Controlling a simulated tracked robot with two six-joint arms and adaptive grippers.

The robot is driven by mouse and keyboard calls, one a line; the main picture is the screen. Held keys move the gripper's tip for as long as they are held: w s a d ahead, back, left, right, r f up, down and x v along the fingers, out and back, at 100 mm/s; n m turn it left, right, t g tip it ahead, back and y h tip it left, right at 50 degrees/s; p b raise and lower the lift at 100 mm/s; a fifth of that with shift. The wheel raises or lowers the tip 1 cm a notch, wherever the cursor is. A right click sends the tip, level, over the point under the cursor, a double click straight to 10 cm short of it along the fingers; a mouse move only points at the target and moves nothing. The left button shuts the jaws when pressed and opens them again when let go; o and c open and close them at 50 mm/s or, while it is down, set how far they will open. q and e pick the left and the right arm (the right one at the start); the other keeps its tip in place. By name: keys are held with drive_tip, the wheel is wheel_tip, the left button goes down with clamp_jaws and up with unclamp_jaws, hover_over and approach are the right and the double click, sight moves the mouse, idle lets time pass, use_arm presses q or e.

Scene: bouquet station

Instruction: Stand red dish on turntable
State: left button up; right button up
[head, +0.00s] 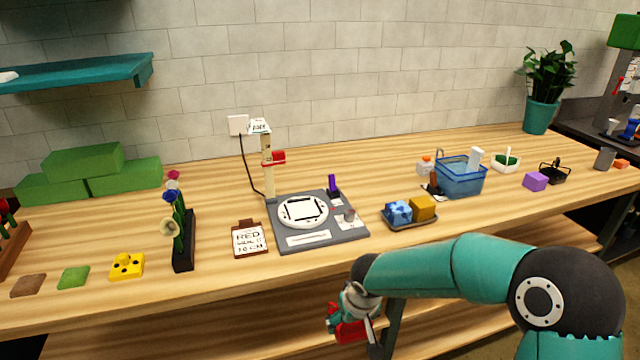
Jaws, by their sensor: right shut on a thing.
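The red dish (350,333) shows in the head view in front of the table's front edge, low in the picture. My right gripper (352,318) is shut on it and partly hides it, so its full shape and tilt are hard to tell. The turntable (285,211) is a white round disc with a black square outline, set on a grey base (345,234) on the table. It is empty on top. The dish is apart from it, below and to its right in the picture. My left gripper is not in view.
A black flower rack (184,250) stands farther left. A tray (411,224) with blue and yellow blocks and a blue basket (461,182) stand right.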

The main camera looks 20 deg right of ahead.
drive_tip(key=shift+w, duration=0.25)
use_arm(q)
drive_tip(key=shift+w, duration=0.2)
use_arm(e)
drive_tip(key=shift+d, duration=0.15)
